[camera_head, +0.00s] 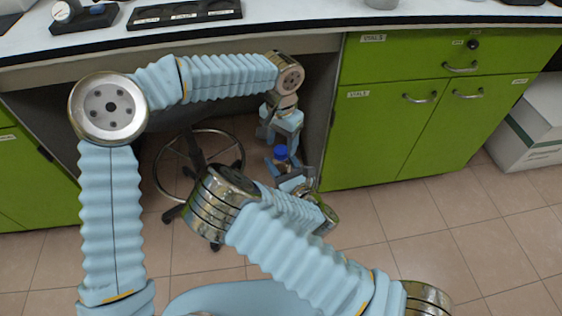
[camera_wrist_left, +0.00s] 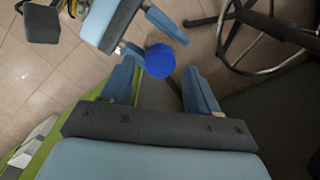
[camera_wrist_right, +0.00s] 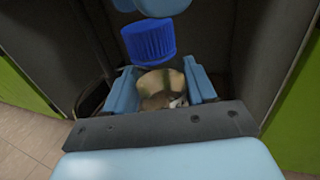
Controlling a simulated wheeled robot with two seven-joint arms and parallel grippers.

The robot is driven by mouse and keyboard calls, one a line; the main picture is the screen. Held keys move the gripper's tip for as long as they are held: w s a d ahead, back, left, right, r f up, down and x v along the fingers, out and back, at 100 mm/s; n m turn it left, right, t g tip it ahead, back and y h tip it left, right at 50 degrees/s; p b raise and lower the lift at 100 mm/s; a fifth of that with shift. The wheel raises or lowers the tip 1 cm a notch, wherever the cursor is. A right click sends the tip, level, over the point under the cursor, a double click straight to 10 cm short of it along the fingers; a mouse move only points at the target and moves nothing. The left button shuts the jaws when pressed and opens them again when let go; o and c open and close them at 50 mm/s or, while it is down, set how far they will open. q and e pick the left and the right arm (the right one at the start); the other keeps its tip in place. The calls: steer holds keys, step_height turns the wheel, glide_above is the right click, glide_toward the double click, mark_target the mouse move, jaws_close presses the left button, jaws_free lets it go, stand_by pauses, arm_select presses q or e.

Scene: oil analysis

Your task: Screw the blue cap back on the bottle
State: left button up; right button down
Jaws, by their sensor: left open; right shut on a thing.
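The bottle (camera_wrist_right: 163,86), pale brown and see-through, stands between the fingers of my right gripper (camera_wrist_right: 160,72), which is shut on it. The blue ribbed cap (camera_wrist_right: 148,42) shows at the bottle's top; I cannot tell whether it is seated or tilted. In the head view the cap (camera_head: 280,152) lies just below my left gripper (camera_head: 281,140), which points down. In the left wrist view the cap (camera_wrist_left: 160,59) sits between the spread fingers of my left gripper, with space on both sides. Most of the bottle is hidden there behind the cap.
A wheeled stool (camera_head: 198,165) stands left of the grippers, under the white counter (camera_head: 290,22). Green cabinets (camera_head: 400,130) stand close on the right. A black rack (camera_head: 185,14) lies on the counter.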

arm_select(q)
steer(key=shift+f, duration=1.35)
steer(key=shift+c, duration=0.2)
steer(key=c, duration=1)
steer(key=o, duration=1.2)
steer(key=shift+r, duration=0.15)
step_height(320, 180, up, 12)
steer(key=shift+f, duration=0.1)
